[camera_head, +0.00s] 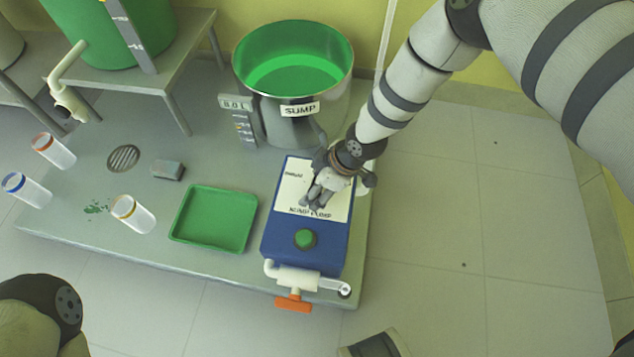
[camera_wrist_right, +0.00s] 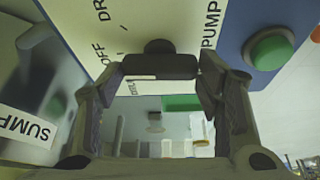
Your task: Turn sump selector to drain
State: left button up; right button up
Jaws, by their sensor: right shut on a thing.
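The sump selector (camera_wrist_right: 160,66) is a dark handle on the white label panel of a blue box (camera_head: 278,236). My right gripper (camera_head: 316,196) comes down on this panel from the upper right in the head view. In the right wrist view its fingers (camera_wrist_right: 162,84) are shut on the selector handle, one at each end. Printed words on the panel include OFF, PUMP and a partly cut-off word starting DR. The gripper hides the selector in the head view, and I cannot tell which word it points at.
A green button (camera_head: 305,239) and a valve with an orange handle (camera_head: 293,302) are at the box's front. The SUMP vessel (camera_head: 300,109) stands behind it. A green tray (camera_head: 214,219) lies to its left, with several capped cylinders farther left. Floor at right is clear.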

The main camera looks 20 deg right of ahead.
jog(key=shift+r+m+t+h+p, duration=0.2)
jog(key=shift+m+t+h+p, duration=0.15)
jog(key=shift+m+p, duration=0.7)
jog(key=shift+a+m+t+p, duration=0.1)
jog(key=shift+m+t+p, duration=0.25)
jog(key=shift+m, duration=0.5)
jog(key=shift+s+f+m+h+p, duration=0.15)
jog(key=shift+m+h+p, duration=0.35)
jog(key=shift+m, duration=0.6)
pick_arm(q)
jog(key=shift+w+r+t, duration=0.25)
jog(key=shift+w+r, duration=0.15)
jog(key=shift+r, duration=0.45)
jog(key=shift+w+r+t, duration=0.25)
jog(key=shift+w+r, duration=0.15)
jog(key=shift+r, duration=0.45)
pick_arm(e)
jog(key=shift+m+h, duration=0.35)
jog(key=shift+m, duration=0.55)
jog(key=shift+f, duration=0.1)
jog(key=o, duration=1.2)
jog(key=shift+c, duration=0.2)
